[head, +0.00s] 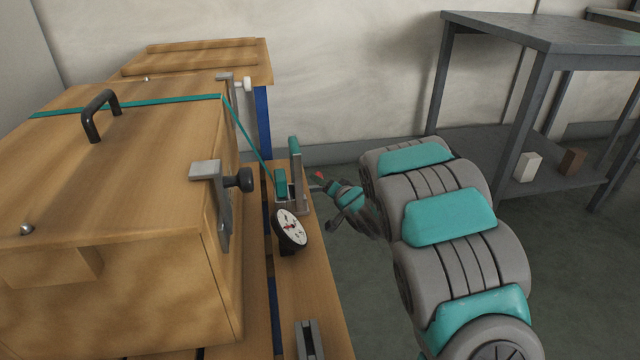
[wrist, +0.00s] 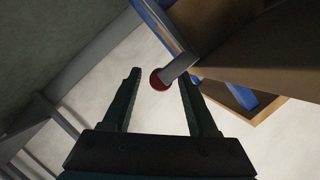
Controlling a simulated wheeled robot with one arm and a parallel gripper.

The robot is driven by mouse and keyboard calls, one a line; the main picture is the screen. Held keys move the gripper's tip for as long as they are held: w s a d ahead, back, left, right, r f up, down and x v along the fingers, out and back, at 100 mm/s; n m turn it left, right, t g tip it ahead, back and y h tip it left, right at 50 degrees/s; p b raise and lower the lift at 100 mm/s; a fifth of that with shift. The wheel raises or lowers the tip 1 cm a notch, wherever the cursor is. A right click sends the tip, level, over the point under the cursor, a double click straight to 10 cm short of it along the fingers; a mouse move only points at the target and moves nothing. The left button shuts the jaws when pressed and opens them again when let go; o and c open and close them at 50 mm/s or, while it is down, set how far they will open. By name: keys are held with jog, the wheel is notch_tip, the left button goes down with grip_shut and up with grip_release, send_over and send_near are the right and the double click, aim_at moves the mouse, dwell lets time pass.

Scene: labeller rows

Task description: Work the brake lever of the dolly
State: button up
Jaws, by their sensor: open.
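A lever with a grey rod and a red end (wrist: 159,80) shows in the wrist view, sticking out from beside a wooden and blue structure. In the head view a small red tip (head: 319,175) shows by the side of the wooden deck, close to my gripper (head: 326,187). My gripper also shows in the wrist view (wrist: 160,92), open, with one dark finger on each side of the red end. I see no contact; how deep the red end lies between the fingers I cannot tell. The lever's base is hidden in the head view.
A large wooden crate (head: 110,205) with a teal strap (head: 130,105), a black handle and a clamp (head: 218,190) stands on the deck (head: 300,290). A round dial (head: 290,230) and a teal-grey strap fitting (head: 296,185) are near my gripper. A grey table (head: 545,30) stands at right; floor between is clear.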

jog(key=shift+x, duration=1.1)
grip_shut()
dwell(0.6)
